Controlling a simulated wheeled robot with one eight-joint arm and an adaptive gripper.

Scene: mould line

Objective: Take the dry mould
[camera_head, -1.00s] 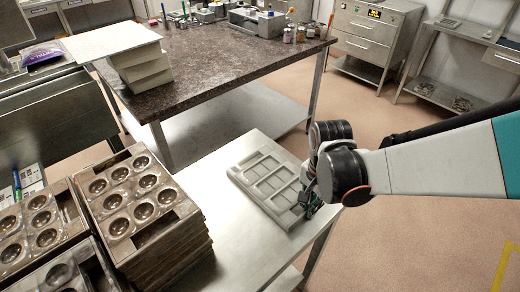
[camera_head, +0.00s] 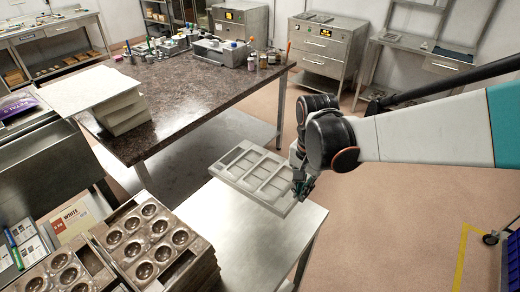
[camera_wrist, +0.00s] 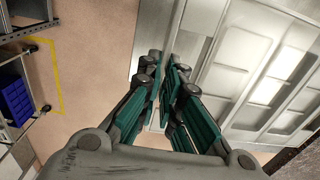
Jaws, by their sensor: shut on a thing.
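A pale grey mould (camera_head: 250,168) with several rectangular cavities is held above the steel table (camera_head: 262,250) in the head view. My gripper (camera_head: 300,185) is shut on its right edge. In the wrist view the mould (camera_wrist: 235,70) fills the upper right, and the gripper's green-lined fingers (camera_wrist: 162,85) pinch its edge. The mould looks about level, its far end toward the dark stone table. Whether its cavities are dry cannot be told.
Brown moulds (camera_head: 150,240) with round cavities are stacked at the lower left. A dark stone-topped table (camera_head: 185,100) stands behind, with white slabs (camera_head: 115,100) on its left and small bottles and tools at its back. Open floor (camera_head: 400,220) lies to the right.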

